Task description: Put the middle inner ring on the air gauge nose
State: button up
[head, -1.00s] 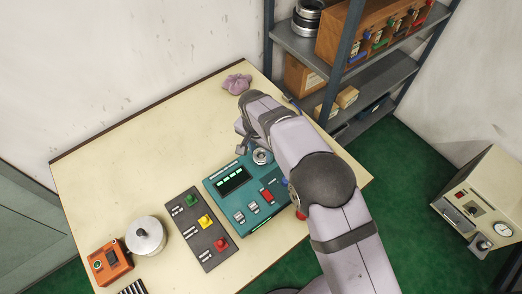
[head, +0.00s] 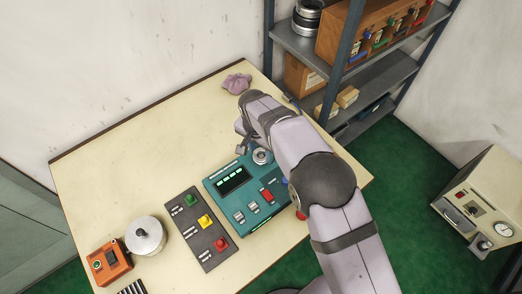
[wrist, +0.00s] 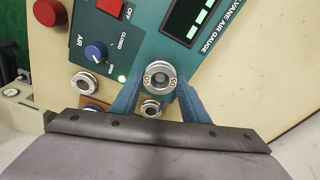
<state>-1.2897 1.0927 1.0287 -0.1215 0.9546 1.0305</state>
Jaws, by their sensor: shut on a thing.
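My gripper (wrist: 158,80) is shut on the middle inner ring (wrist: 160,66), a shiny steel ring, with one blue finger on each side. The ring is at the corner of the teal air gauge (wrist: 140,50), at the place of the gauge nose. In the head view a round metal part (head: 262,156) shows at that same corner of the gauge, beside my arm. I cannot tell from these frames how far down the ring sits on the nose, as the nose is mostly hidden by the ring.
Two more steel rings lie beyond the gauge, one at left (wrist: 87,82) and one near my fingers (wrist: 151,107). The gauge's blue air knob (wrist: 95,52) is close by.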

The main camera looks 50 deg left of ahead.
jog(key=shift+f+b, duration=0.5)
jog(key=shift+f, duration=0.1)
dwell(0.8)
jog(key=o, duration=1.3)
jog(key=shift+r+p, duration=2.25)
jog(key=shift+r, duration=1.5)
